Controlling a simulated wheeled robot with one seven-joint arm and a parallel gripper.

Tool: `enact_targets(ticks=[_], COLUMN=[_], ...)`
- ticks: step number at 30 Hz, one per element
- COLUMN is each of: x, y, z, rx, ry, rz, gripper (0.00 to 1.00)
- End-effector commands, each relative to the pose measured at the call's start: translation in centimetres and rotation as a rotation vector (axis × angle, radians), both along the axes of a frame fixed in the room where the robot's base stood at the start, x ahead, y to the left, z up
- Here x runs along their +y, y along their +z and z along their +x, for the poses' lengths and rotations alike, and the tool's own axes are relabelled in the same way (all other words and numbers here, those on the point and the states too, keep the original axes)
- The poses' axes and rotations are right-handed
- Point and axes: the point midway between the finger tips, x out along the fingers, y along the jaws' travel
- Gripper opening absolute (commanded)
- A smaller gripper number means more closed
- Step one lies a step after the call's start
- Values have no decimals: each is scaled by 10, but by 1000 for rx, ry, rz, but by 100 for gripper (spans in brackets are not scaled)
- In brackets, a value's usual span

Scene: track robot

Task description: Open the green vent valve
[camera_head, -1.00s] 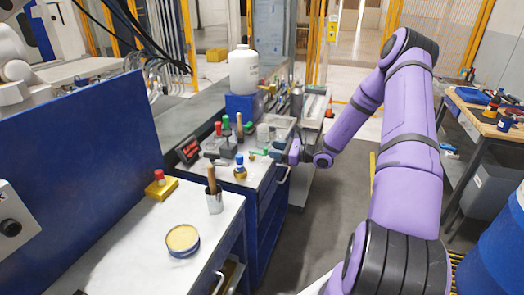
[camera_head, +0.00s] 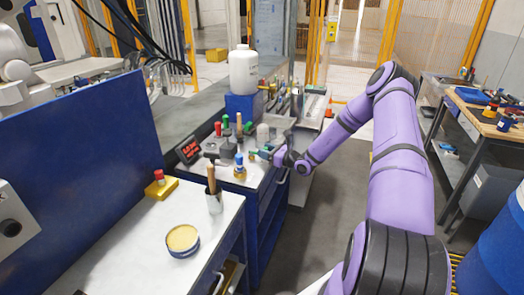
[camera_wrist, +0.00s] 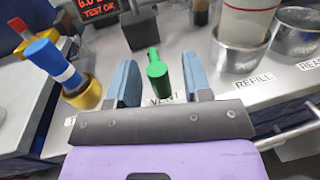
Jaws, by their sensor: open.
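The green vent valve handle (camera_wrist: 156,74) stands up from the bench in the wrist view, with a partly covered "VENT" label (camera_wrist: 163,99) by it. My gripper (camera_wrist: 160,80) is open, one blue-grey finger on each side of the handle. Gaps show between the handle and both fingers. The handle's lower part is partly hidden by the gripper's dark body.
A blue-topped valve (camera_wrist: 55,65) on a brass base stands left of my gripper. A red-lit display (camera_wrist: 95,8) reading "TEST OK" is behind. Metal cups (camera_wrist: 240,45) labelled "REFILL" and another stand to the right. A bench rail (camera_wrist: 290,137) runs at the lower right.

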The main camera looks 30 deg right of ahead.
Motion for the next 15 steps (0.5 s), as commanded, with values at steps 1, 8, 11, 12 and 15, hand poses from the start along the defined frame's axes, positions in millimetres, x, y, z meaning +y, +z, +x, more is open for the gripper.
enact_targets(ticks=[1, 8, 11, 12, 15], x=[3, 8, 9, 9, 9], y=[0, 0, 0, 0, 0], z=[6, 17, 18, 18, 18], rx=[0, 0, 0, 0, 0], ry=[2, 1, 0, 0, 0], rz=[-1, 0, 0, 0, 0], gripper=[45, 45, 45, 45, 45])
